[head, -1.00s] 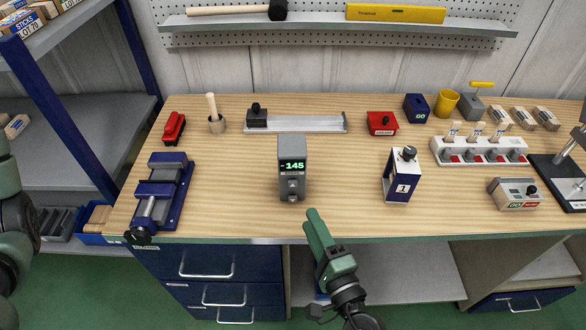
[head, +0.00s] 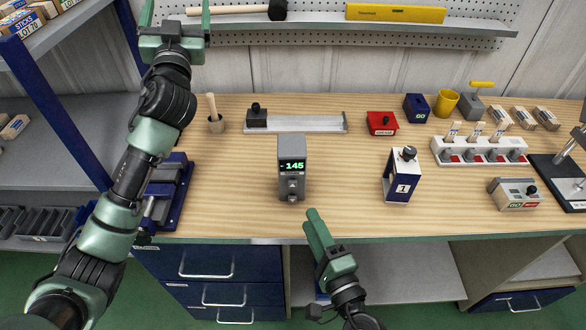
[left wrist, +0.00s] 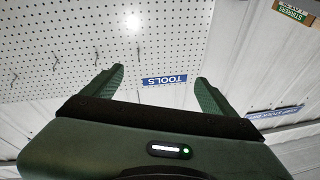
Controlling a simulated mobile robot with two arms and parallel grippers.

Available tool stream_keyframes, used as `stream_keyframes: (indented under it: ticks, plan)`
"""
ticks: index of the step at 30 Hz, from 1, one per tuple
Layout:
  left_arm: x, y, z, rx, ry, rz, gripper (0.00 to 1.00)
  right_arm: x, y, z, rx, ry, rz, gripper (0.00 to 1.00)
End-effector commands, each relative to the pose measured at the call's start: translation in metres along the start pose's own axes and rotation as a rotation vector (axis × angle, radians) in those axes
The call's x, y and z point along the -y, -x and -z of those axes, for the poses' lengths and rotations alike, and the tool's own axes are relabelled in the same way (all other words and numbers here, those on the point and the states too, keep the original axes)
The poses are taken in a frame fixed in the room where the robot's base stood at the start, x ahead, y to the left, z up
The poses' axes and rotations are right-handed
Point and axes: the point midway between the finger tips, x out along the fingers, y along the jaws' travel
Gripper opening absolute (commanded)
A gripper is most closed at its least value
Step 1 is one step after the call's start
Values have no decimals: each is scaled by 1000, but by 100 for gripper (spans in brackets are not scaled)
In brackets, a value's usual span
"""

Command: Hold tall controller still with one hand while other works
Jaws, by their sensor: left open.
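The tall controller (head: 291,181) is a grey upright box with a green lit display showing 145 and a knob below it. It stands upright on the middle of the bench, and nothing touches it. My left gripper (head: 176,14) is raised high at the upper left in front of the pegboard, away from the controller. It is open and empty; its spread fingers also show in the left wrist view (left wrist: 155,85). My right gripper (head: 313,220) is at the bench's front edge, just below and right of the controller, apart from it. Its fingers look close together, and the gap is unclear.
A blue vise (head: 174,193) is partly hidden behind my left arm. The bench around the controller is clear. A TOOLS sign (left wrist: 164,80) hangs ahead of my left gripper.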

Motion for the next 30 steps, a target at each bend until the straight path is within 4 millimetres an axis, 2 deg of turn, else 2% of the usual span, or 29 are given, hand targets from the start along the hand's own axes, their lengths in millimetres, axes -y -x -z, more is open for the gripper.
stream_keyframes:
  ticks: [1, 3, 5, 9, 13, 18, 21, 24, 27, 30]
  plan:
    - [-23, 15, -21, 30, -1, -22, 87, 0, 0, 0, 0, 0, 0, 36]
    - [-51, 36, -44, 63, -1, -46, 87, 0, 0, 0, 0, 0, 0, 36]
    - [-74, 56, -62, 89, -2, -66, 87, 0, 0, 0, 0, 0, 0, 36]
    - [-128, 111, -98, 152, 9, -112, 87, 0, 0, 0, 0, 0, 0, 36]
    - [-174, 168, -121, 206, 30, -149, 87, 0, 0, 0, 0, 0, 0, 36]
    - [-220, 239, -131, 265, 72, -181, 87, 0, 0, 0, 0, 0, 0, 36]
    - [-237, 270, -131, 291, 102, -185, 87, 0, 0, 0, 0, 0, 0, 36]
    - [-240, 286, -138, 319, 153, -159, 87, 0, 0, 0, 0, 0, 0, 36]
    - [-236, 287, -145, 330, 189, -136, 87, 0, 0, 0, 0, 0, 0, 36]
    - [-236, 280, -149, 331, 199, -129, 87, 0, 0, 0, 0, 0, 0, 36]
